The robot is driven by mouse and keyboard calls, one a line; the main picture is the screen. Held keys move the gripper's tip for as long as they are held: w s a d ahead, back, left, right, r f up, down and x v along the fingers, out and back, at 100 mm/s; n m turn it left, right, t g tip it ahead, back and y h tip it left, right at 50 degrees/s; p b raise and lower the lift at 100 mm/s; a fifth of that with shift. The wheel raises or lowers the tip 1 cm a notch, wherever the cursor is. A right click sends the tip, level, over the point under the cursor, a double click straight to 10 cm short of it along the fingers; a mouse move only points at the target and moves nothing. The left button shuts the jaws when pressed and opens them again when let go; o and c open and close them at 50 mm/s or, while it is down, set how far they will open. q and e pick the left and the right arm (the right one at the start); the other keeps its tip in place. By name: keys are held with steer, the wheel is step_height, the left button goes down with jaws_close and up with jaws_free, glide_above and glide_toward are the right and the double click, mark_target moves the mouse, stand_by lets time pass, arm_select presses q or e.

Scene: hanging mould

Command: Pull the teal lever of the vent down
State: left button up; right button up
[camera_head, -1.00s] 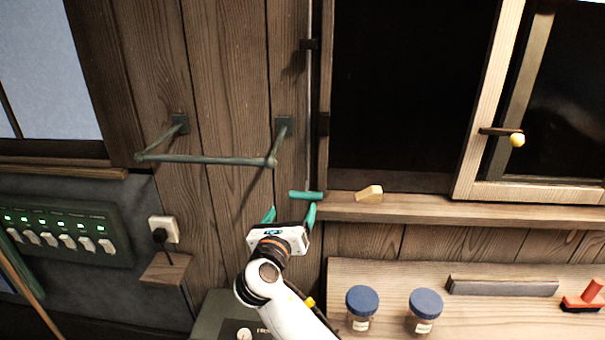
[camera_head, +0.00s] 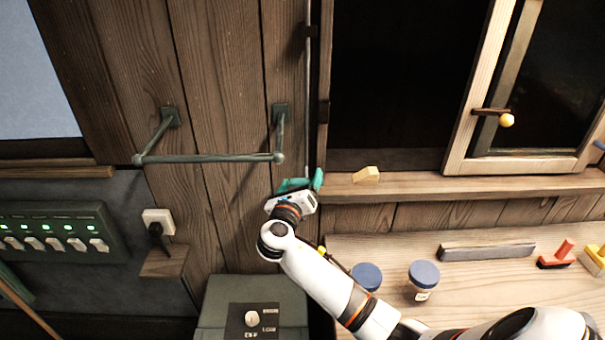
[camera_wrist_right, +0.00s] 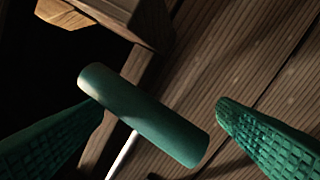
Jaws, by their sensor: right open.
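The vent's teal lever (camera_head: 296,183) is a short cross-handle at the lower end of a thin metal rod (camera_head: 308,90) running up the wall. In the head view it is mostly hidden by my right gripper (camera_head: 301,182). In the right wrist view the lever (camera_wrist_right: 143,113) lies slanted between the two green fingers of my right gripper (camera_wrist_right: 160,105). The fingers are open; the right one stands clear of the handle. The left fingertip overlaps the handle's upper-left end, and I cannot tell whether they touch. My left gripper is not in view.
A grey-green rail (camera_head: 210,158) sticks out of the wall left of the rod. A wooden sill (camera_head: 420,187) with a yellow wedge (camera_head: 366,174) is on the right. Below are a green box (camera_head: 225,295) and blue-lidded jars (camera_head: 424,273) on a bench.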

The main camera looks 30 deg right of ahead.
steer(key=shift+x, duration=1.05)
steer(key=c, duration=1.1)
steer(key=shift+w+a, duration=0.15)
steer(key=c, duration=0.4)
steer(key=shift+f, duration=0.15)
